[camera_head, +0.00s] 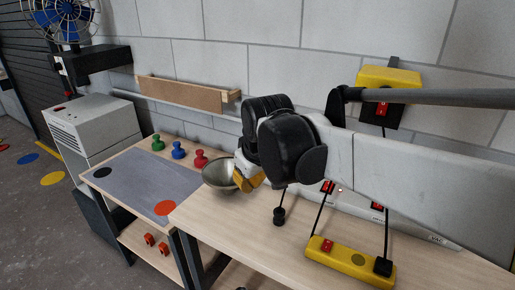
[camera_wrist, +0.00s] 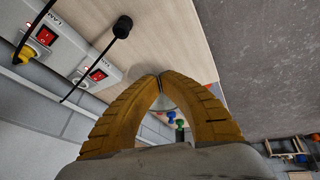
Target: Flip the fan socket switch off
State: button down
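A light grey socket strip (camera_head: 350,203) runs along the wall at the back of the wooden bench, partly hidden by my arm. Red rocker switches show on it, one at left (camera_head: 327,187) and one further right (camera_head: 377,207). In the wrist view the strip (camera_wrist: 72,55) carries two red switches, an upper-left one (camera_wrist: 46,37) and a lower one (camera_wrist: 97,75). Small labels sit beside them, too small to read surely. My gripper (camera_head: 243,184) has yellow fingers, shut and empty, tips together in the wrist view (camera_wrist: 160,77). It is left of the switches, apart from them. The fan (camera_head: 62,20) stands at far left.
A yellow socket block (camera_head: 350,262) with a red switch lies on the bench front. A yellow box (camera_head: 388,78) with a red switch is on the wall. Black cords hang near the strip. A metal bowl (camera_head: 217,174) is beside my gripper; coloured knobs (camera_head: 179,150) stand left.

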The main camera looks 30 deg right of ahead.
jog(key=w+d+r+n+g+p, duration=0.3)
jog(key=w+d+p, duration=0.5)
jog(key=w+d, duration=0.7)
jog(key=w+d+f+g+p, duration=0.1)
jog(key=w+d+f+p, duration=0.1)
jog(key=d, duration=0.5)
jog(key=shift+w+d+f+n+p, duration=0.3)
jog(key=shift+d+f+n+p, duration=0.15)
jog(key=shift+f, duration=0.2)
jog(key=shift+a, duration=0.15)
jog(key=f+b, duration=0.1)
jog(key=f, duration=0.3)
jog(key=d+f+b, duration=0.1)
jog(key=f, duration=0.4)
jog(key=f+b, duration=0.1)
jog(key=f, duration=0.3)
jog(key=shift+w+d+f, duration=0.25)
jog(key=shift+w+f, duration=0.15)
